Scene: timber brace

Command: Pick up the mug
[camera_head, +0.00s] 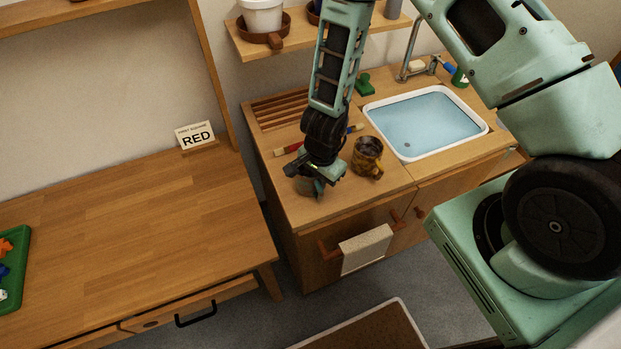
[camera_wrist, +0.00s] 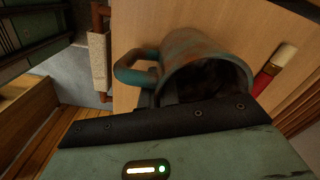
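A red-and-cream handled tool (camera_head: 290,149) lies behind my gripper; its end also shows in the wrist view (camera_wrist: 272,70). The sink basin (camera_head: 425,122) is to the right. A towel (camera_head: 366,249) hangs on the front rail. The left table (camera_head: 130,225) is mostly clear, with a "RED" card (camera_head: 196,136).

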